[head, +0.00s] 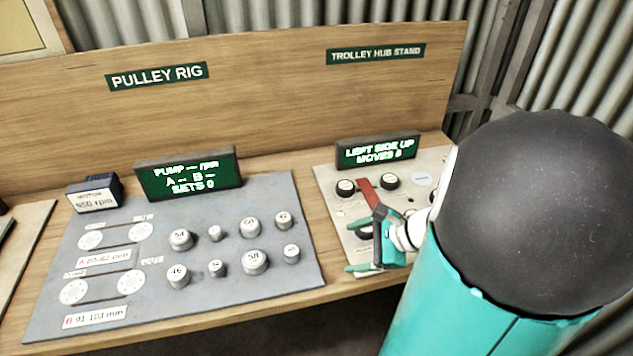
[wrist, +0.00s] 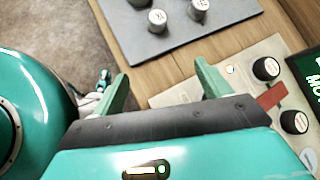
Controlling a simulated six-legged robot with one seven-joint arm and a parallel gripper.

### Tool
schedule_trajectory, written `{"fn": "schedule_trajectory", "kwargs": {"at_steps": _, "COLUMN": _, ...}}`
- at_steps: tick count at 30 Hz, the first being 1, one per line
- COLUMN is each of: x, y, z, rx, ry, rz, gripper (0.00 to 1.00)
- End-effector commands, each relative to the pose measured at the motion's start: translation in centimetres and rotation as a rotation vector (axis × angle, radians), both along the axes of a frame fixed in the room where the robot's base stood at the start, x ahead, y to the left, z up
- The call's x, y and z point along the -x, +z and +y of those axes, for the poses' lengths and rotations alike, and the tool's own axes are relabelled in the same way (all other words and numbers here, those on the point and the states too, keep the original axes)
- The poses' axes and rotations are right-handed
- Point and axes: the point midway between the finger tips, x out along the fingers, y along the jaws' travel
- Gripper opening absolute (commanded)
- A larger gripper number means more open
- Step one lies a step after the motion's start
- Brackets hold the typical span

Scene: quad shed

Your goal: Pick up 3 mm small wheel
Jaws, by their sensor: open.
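On the trolley hub stand (head: 330,200), small black wheels with pale tops show: one at the back left (head: 345,187), one at the back right (head: 390,181), and one partly hidden behind my gripper (head: 364,233). Their markings are too small to read, so I cannot tell which is the 3 mm small wheel. Two black wheels also show in the wrist view, an upper one (wrist: 266,69) and a lower one (wrist: 294,121), beside a red bar (wrist: 272,97). My gripper (head: 370,241) is open and empty over the stand's left front; its fingers also show in the wrist view (wrist: 165,84).
The pulley rig's grey board (head: 210,285) holds several numbered pulleys on the left. Its display (head: 188,174) and the motor box (head: 94,192) stand behind. Bare wood (wrist: 173,75) lies between the boards.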

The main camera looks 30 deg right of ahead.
Motion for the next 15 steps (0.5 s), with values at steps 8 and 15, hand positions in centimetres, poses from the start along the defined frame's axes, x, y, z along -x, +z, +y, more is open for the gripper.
{"fn": "schedule_trajectory", "kwargs": {"at_steps": 8, "x": 2.8, "y": -2.1, "z": -9.0, "rx": -0.365, "ry": -0.536, "rz": -0.091, "gripper": 0.77}}
{"fn": "schedule_trajectory", "kwargs": {"at_steps": 15, "x": 3.7, "y": -2.8, "z": -11.7, "rx": -0.474, "ry": -0.693, "rz": -0.139, "gripper": 0.77}}
